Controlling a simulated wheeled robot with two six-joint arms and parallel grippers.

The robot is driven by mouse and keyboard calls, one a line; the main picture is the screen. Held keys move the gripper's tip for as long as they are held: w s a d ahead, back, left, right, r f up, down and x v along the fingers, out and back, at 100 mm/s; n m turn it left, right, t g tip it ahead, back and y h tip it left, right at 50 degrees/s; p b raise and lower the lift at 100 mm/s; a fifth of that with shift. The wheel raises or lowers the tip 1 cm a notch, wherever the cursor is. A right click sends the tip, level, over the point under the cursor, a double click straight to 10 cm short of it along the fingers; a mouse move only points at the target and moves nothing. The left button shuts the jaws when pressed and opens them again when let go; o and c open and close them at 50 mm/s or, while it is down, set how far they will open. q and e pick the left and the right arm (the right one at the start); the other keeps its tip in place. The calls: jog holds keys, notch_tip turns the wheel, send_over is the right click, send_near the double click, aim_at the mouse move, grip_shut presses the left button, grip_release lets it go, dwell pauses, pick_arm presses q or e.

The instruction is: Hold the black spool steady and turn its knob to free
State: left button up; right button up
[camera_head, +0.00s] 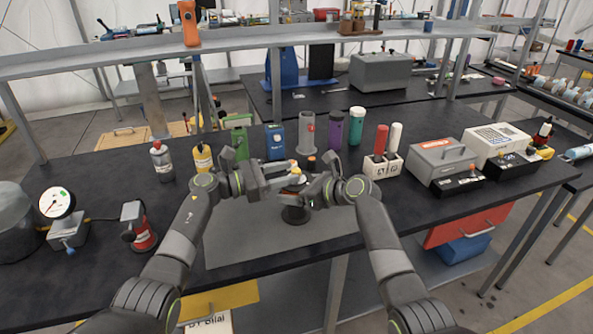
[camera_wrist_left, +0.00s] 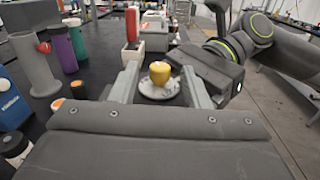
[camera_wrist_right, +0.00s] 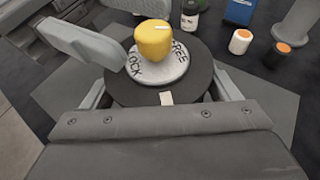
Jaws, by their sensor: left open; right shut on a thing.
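The black spool (camera_head: 295,214) stands upright on the grey mat in the head view. In the right wrist view its wide black disc (camera_wrist_right: 205,75) carries a grey dial (camera_wrist_right: 160,71) marked LOCK and FREE. A yellow knob (camera_wrist_right: 153,41) rises from the dial, with a pale line on top; I cannot tell which word it points to. My right gripper (camera_wrist_right: 160,94) is shut on the spool, one finger on each side of its disc. My left gripper (camera_wrist_left: 160,84) is open, its fingers apart on either side of the yellow knob (camera_wrist_left: 159,72), with no clear contact.
Behind the grippers stand a grey cylinder (camera_head: 306,134), a purple cylinder (camera_head: 336,130) and a teal cylinder (camera_head: 356,127). A white block (camera_head: 391,166) with red and white handles is to the right. The grey mat (camera_head: 235,240) is bare around the spool.

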aim_at(296, 170)
pick_arm(q)
jog(key=shift+x, duration=1.7)
jog(key=shift+c, duration=0.4)
grip_shut()
jog(key=shift+s+f+n+t+y, duration=0.1)
jog(key=shift+n+t+y, duration=0.25)
jog(key=shift+t, duration=0.25)
jog(key=shift+n+t+y, duration=0.75)
jog(key=shift+n+t, duration=0.3)
jog(key=shift+t, duration=0.45)
jog(key=shift+o, duration=0.4)
grip_release()
jog(key=shift+a, duration=0.1)
